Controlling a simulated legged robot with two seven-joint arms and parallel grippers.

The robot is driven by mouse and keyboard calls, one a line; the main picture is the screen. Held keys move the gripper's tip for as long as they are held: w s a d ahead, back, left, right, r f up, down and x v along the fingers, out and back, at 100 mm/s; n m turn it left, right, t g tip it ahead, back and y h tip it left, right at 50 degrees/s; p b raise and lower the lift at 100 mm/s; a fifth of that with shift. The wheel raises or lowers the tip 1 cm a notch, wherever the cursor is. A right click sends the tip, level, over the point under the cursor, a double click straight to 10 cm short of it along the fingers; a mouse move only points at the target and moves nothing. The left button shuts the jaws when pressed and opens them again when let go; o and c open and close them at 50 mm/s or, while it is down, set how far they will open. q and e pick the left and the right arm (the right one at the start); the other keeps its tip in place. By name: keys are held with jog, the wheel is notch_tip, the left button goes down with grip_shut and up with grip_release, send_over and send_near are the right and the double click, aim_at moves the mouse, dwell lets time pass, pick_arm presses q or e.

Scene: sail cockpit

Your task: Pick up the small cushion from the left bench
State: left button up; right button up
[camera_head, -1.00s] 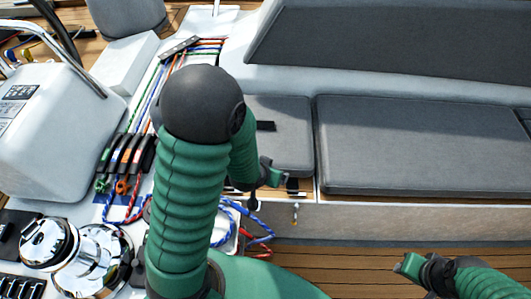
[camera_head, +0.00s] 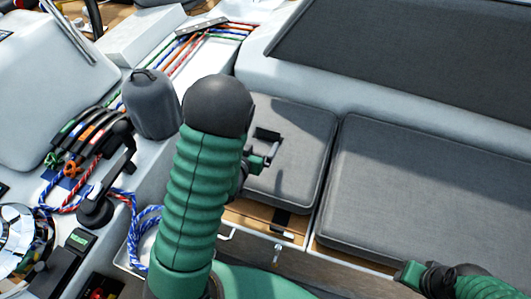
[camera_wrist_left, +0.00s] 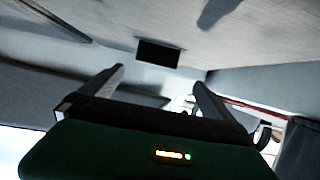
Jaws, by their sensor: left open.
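The small grey cushion (camera_head: 300,150) lies flat on the bench, just right of my left arm, which hides its left part. A small black tab (camera_head: 267,134) shows on its top. My left gripper (camera_head: 268,154) is open over the cushion, close to the tab, with nothing held. In the left wrist view its two fingers (camera_wrist_left: 158,85) stand apart, and the black tab (camera_wrist_left: 158,53) shows beyond and between them on a pale surface. Whether the fingers touch the cushion cannot be told. My right gripper (camera_head: 412,273) is at the lower right, its jaws unclear.
A longer grey cushion (camera_head: 430,195) lies right of the small one, across a narrow gap. A dark backrest (camera_head: 410,55) rises behind. A grey bag-like container (camera_head: 153,105), rope clutches (camera_head: 88,135) and coiled blue rope (camera_head: 146,228) are at left.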

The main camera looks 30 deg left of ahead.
aim_at(267, 131)
pick_arm(q)
jog(key=shift+w+f+b, duration=0.9)
jog(key=shift+w, duration=0.05)
jog(key=w, duration=0.3)
jog(key=shift+d, duration=0.35)
jog(key=shift+w, duration=0.35)
jog(key=w+a+f, duration=0.1)
jog(key=w+f+b, duration=0.1)
jog(key=w+a+f+b, duration=0.1)
jog(key=w, duration=0.1)
jog(key=shift+a, duration=0.35)
jog(key=shift+w, duration=0.25)
jog(key=shift+s+d+r, duration=0.1)
jog(key=shift+d+r, duration=0.1)
jog(key=shift+d, duration=0.15)
jog(key=shift+c, duration=1.4)
jog(key=c, duration=1.7)
jog(key=shift+a, duration=0.2)
pick_arm(e)
notch_tip(267, 131, down, 6)
jog(key=d, duration=0.1)
pick_arm(q)
jog(key=shift+r, duration=0.1)
pick_arm(e)
jog(key=shift+d, duration=0.1)
